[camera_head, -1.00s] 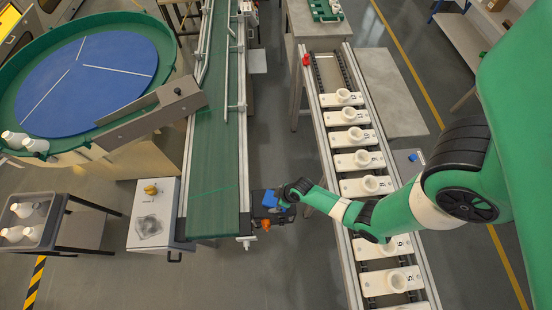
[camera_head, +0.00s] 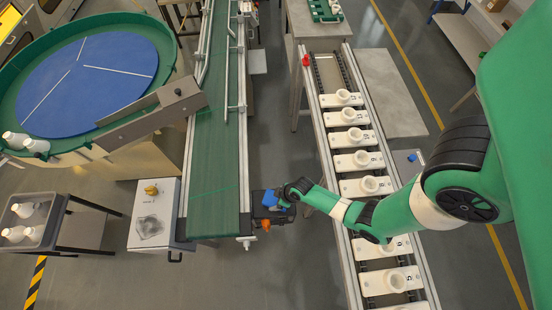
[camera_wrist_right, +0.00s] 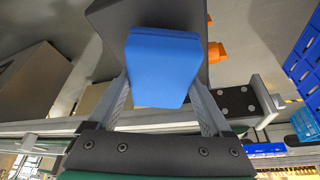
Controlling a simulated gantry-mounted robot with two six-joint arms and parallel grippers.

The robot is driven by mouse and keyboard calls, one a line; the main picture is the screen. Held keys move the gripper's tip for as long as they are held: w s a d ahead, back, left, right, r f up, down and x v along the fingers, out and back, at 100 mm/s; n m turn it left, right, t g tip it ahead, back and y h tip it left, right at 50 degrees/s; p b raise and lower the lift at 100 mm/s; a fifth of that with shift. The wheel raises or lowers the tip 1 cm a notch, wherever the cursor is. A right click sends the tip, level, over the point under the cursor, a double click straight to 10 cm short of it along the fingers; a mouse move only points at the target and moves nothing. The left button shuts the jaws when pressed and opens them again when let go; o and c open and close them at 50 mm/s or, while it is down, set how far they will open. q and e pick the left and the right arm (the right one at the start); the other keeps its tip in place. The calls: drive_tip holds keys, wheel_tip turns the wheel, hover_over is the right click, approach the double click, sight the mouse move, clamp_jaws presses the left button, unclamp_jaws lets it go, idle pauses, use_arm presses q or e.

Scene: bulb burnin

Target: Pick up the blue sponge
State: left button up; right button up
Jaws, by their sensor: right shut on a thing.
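The blue sponge (camera_head: 270,198) is at the lower right end of the green belt, beside a dark box-like mount. My right gripper (camera_head: 281,196) reaches it from the right and is shut on it. In the right wrist view the sponge (camera_wrist_right: 163,68) sits between the two grey fingers of my right gripper (camera_wrist_right: 162,98). A dark block (camera_wrist_right: 150,12) lies right behind the sponge; I cannot tell whether they touch. My left gripper is not in view.
The green conveyor belt (camera_head: 213,180) runs left of the sponge. An orange part (camera_head: 265,224) sits close below it. A rail line with numbered white holders (camera_head: 358,161) stands to the right, under my right arm. A control box (camera_head: 154,212) stands left of the belt.

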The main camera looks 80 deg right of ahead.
sight(274, 200)
drive_tip(key=v, duration=0.1)
drive_tip(key=p+v, duration=0.1)
drive_tip(key=v, duration=0.1)
drive_tip(key=p+v, duration=0.1)
drive_tip(key=shift+w+a+r, duration=0.2)
drive_tip(key=shift+a+r, duration=0.05)
drive_tip(key=shift+r, duration=0.2)
drive_tip(key=s+a+r+p, duration=0.3)
drive_tip(key=s+a+r, duration=0.3)
drive_tip(key=s, duration=0.5)
drive_tip(key=shift+r+p, duration=0.4)
drive_tip(key=shift+r, duration=0.4)
